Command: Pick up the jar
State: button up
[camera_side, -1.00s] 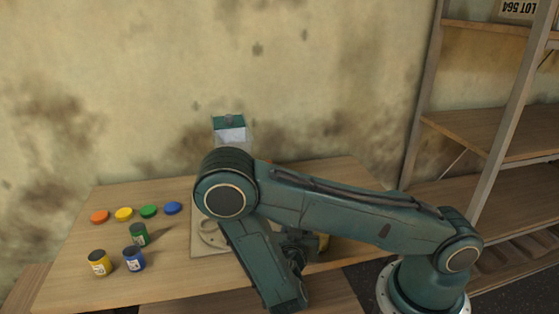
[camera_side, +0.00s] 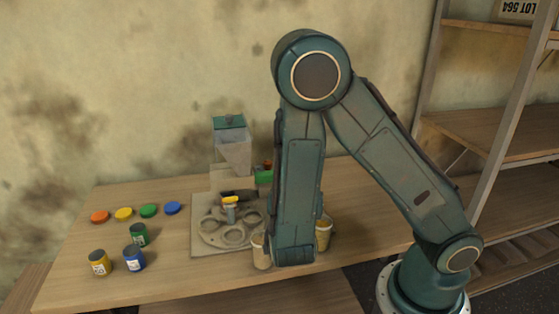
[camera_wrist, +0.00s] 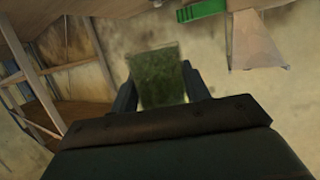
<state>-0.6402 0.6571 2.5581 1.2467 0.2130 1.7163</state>
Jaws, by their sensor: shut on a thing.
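My gripper (camera_wrist: 160,92) shows in the wrist view with a finger on each side of a murky, dark green jar (camera_wrist: 158,72). The jaws are shut on it, and wall shows behind it, so it looks raised. In the side view my forearm hides the gripper and the held jar. Three small jars with dark tops stand on the table at the left: a yellow jar (camera_side: 99,263), a blue jar (camera_side: 134,259) and a green jar (camera_side: 139,235).
Orange, yellow, green and blue discs (camera_side: 148,210) lie behind the jars. A beige plate with round rings (camera_side: 222,238) and a green-topped hopper (camera_side: 232,150) stand mid-table. Tan cups (camera_side: 324,235) flank my forearm. Shelves (camera_side: 490,128) stand at the right.

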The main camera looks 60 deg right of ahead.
jog(key=shift+r, duration=0.9)
jog(key=shift+w, duration=0.1)
jog(key=shift+w+d, duration=0.25)
jog(key=shift+w, duration=0.3)
jog(key=w+d+r+n+t+y, duration=0.1)
jog(key=w+d+r, duration=0.4)
jog(key=w, duration=0.2)
jog(key=w+d+r+n+t, duration=0.1)
jog(key=w+d+r, duration=0.45)
jog(key=w, duration=0.25)
jog(key=w+a+t, duration=0.1)
jog(key=w+a, duration=0.1)
jog(key=w, duration=0.2)
jog(key=w+a+n+t+y, duration=0.1)
jog(key=w+a, duration=0.1)
jog(key=w, duration=0.2)
jog(key=w+a+n+y, duration=0.1)
jog(key=w+a, duration=0.1)
jog(key=w, duration=0.2)
jog(key=shift+a+f+t, duration=0.1)
jog(key=shift+a+t, duration=0.1)
jog(key=shift+t, duration=0.2)
jog(key=shift+w+a, duration=0.1)
